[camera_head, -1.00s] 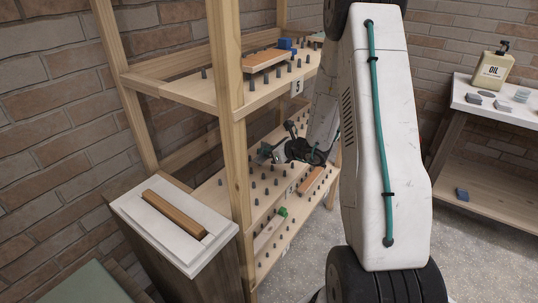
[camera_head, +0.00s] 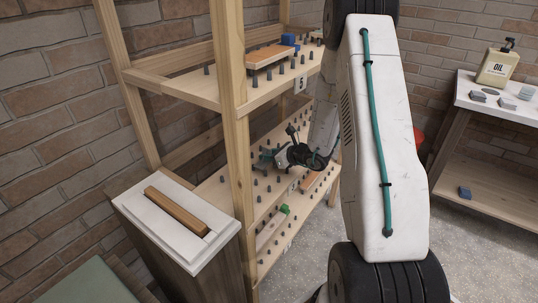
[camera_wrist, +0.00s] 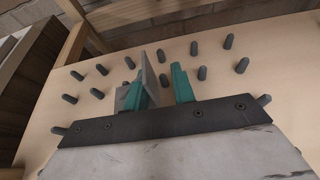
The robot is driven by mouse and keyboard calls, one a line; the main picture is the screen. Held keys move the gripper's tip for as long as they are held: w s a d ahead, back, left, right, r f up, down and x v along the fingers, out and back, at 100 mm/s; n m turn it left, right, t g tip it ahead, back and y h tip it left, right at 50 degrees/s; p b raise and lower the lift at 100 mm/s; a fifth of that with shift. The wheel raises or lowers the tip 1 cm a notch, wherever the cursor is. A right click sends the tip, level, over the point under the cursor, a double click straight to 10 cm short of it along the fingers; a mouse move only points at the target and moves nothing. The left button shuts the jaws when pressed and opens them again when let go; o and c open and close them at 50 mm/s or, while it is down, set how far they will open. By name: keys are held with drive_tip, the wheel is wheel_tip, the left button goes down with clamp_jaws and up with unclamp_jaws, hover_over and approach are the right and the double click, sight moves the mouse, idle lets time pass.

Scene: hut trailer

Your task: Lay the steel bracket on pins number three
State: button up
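My gripper (camera_wrist: 160,88) is over the middle pin shelf (camera_wrist: 240,93), with its two teal fingers apart. A thin grey plate, seemingly the steel bracket (camera_wrist: 148,75), stands close against the left finger. Rows of grey pins surround the fingers in the wrist view. In the head view my gripper (camera_head: 272,155) is small, and the bracket cannot be made out. I cannot read a number three.
The upper shelf (camera_head: 200,88) has a 5 label (camera_head: 301,84), an orange-topped board (camera_head: 268,57) and a blue block (camera_head: 290,40). A wooden post (camera_head: 229,150) stands before the shelves. A white-topped cabinet (camera_head: 165,230) holds a wooden bar (camera_head: 178,211). An oil bottle (camera_head: 497,68) stands at right.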

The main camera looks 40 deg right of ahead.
drive_tip(key=shift+s+d+r, duration=0.1)
drive_tip(key=shift+s+r, duration=0.05)
drive_tip(key=shift+r, duration=0.1)
drive_tip(key=v, duration=1.1)
drive_tip(key=shift+s+d+r, duration=0.1)
drive_tip(key=shift+s, duration=0.2)
